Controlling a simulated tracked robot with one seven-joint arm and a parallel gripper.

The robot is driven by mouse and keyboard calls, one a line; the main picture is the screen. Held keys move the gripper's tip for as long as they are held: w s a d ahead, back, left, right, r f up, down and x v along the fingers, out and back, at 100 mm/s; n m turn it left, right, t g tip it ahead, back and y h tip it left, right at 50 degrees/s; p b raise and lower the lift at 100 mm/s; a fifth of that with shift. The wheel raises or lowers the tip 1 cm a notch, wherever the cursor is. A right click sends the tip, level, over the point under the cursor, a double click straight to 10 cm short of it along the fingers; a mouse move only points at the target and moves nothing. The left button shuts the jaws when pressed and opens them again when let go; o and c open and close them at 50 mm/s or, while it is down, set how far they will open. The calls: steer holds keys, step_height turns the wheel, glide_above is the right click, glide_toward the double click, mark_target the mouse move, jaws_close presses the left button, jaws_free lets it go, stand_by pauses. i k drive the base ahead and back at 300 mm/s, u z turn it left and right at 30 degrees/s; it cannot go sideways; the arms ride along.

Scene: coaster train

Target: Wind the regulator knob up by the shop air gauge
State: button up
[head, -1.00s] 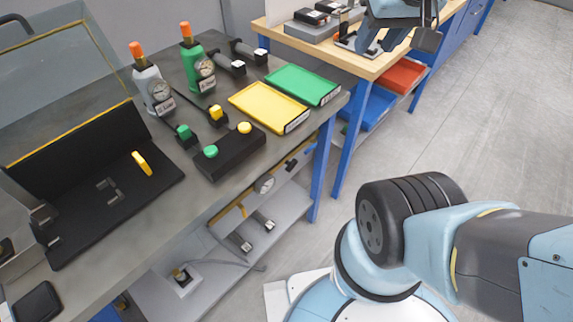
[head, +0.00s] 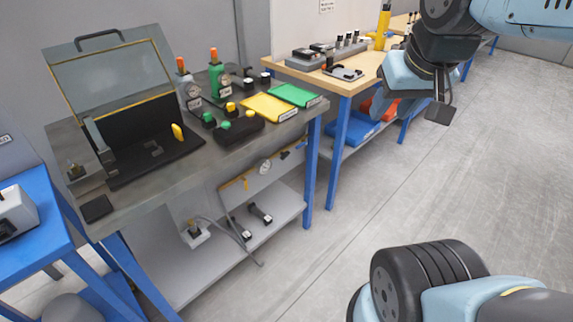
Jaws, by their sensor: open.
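A round white-faced gauge (head: 265,166) is on a pale panel under the front of the grey workbench; I take it for the shop air gauge. A small dark part (head: 284,155) is on the same panel, right of the gauge; I cannot tell if it is the regulator knob. A yellow handle (head: 245,182) is left of the gauge. My gripper (head: 410,104) is at the upper right, in front of the wooden bench and well apart from the gauge. It is open and empty; its fingers are hard to make out.
The grey workbench (head: 165,178) carries a black case, two small gauged bottles and yellow and green trays (head: 296,95). A shelf (head: 270,225) below holds a hosed white fitting (head: 195,238). A blue table (head: 30,240) stands left.

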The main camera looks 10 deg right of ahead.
mark_target(284, 155)
steer(key=z, duration=4.7)
steer(key=k, duration=0.4)
steer(key=u, duration=5.85)
